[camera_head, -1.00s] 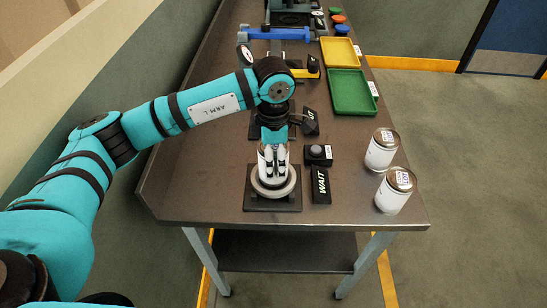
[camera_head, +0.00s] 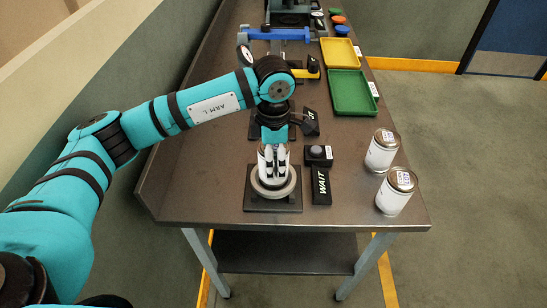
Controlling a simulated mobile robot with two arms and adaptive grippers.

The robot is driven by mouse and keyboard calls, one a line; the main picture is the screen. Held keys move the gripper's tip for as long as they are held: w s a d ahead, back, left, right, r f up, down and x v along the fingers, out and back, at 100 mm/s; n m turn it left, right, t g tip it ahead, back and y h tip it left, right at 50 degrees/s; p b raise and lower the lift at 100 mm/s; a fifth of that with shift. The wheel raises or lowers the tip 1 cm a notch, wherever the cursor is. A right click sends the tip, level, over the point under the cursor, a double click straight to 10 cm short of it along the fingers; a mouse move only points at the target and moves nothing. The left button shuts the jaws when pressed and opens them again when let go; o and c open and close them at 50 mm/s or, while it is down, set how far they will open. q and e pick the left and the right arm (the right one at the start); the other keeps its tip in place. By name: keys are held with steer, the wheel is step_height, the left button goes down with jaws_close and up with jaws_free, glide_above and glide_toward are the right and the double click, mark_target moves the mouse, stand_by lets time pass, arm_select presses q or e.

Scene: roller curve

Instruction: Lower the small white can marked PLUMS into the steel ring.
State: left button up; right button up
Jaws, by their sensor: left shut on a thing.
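My left gripper (camera_head: 273,160) points straight down over the steel ring (camera_head: 273,188) near the table's front edge. It is shut on a small white can (camera_head: 267,174), mostly hidden by the fingers. The can stands upright with its lower end at the opening of the ring. I cannot read its label or tell how deep it sits. The ring is fixed on a dark square plate (camera_head: 290,204). My right gripper is not in view.
Two white cans with metal lids, a front one (camera_head: 396,192) and a rear one (camera_head: 382,151), stand at the right table edge. A black WAIT sign (camera_head: 320,186) and a black button box (camera_head: 319,155) stand right of the ring. Green (camera_head: 351,92) and yellow (camera_head: 341,52) trays lie farther back.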

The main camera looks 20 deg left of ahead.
mark_target(274, 148)
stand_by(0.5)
arm_select(q)
steer(key=shift+f+b, duration=0.7)
stand_by(0.7)
steer(key=shift+f+b, duration=1.2)
steer(key=shift+f, duration=0.1)
stand_by(1.5)
steer(key=shift+r, duration=0.1)
stand_by(1.9)
steer(key=shift+r+p, duration=1.75)
steer(key=shift+r, duration=1.9)
